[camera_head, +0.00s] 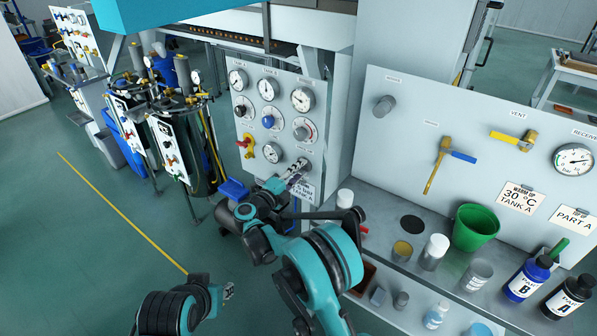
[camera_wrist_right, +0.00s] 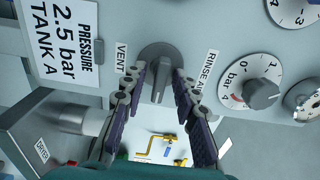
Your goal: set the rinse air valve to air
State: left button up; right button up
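The grey rinse air valve knob (camera_wrist_right: 158,70) is on the grey gauge panel (camera_head: 259,165). In the right wrist view a VENT label (camera_wrist_right: 120,57) is left of the knob and a partly hidden RINSE AIR label (camera_wrist_right: 207,72) is right of it. The knob's handle points toward the bottom of that view. No plain AIR label can be read there. My right gripper (camera_wrist_right: 160,82) is open, its fingertips on either side of the handle; firm contact cannot be told. It is at the panel's lower right in the head view (camera_head: 296,172). My left gripper (camera_head: 229,291) is low over the floor.
Gauges and other knobs, including a blue one (camera_head: 268,122), sit close by, as does a red and yellow valve (camera_head: 246,145). A pressure sign (camera_wrist_right: 62,40) is beside the knob. At right, a bench carries a green bucket (camera_head: 474,227) and bottles (camera_head: 527,279).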

jog(key=shift+s, duration=0.1)
jog(key=v, duration=0.7)
jog(key=shift+s+a, duration=0.1)
jog(key=shift+a, duration=0.05)
dwell(0.3)
jog(key=s+d+r+n+t+y, duration=0.1)
jog(key=d+r+n+t+y, duration=0.15)
jog(key=r+n+y, duration=0.7)
jog(key=s+d+r+n+t+y, duration=0.1)
jog(key=r+n+t+y, duration=0.35)
jog(key=r, duration=0.95)
jog(key=s+d+f+n+g+h, duration=0.1)
jog(key=s+d+f+n+g, duration=0.2)
jog(key=s+d+f+g, duration=0.2)
jog(key=s+d+f+n+g+h, duration=0.1)
jog(key=s+d+f+n+g, duration=0.3)
jog(key=s, duration=1.2)
jog(key=s+d+f+n+g+h, duration=0.1)
jog(key=s+d+f+n+g, duration=0.3)
jog(key=s+d+f, duration=0.5)
notch_tip(320, 180, down, 6)
jog(key=shift+s+r+g, duration=0.1)
jog(key=shift+s+g, duration=0.7)
jog(key=shift+s, duration=0.3)
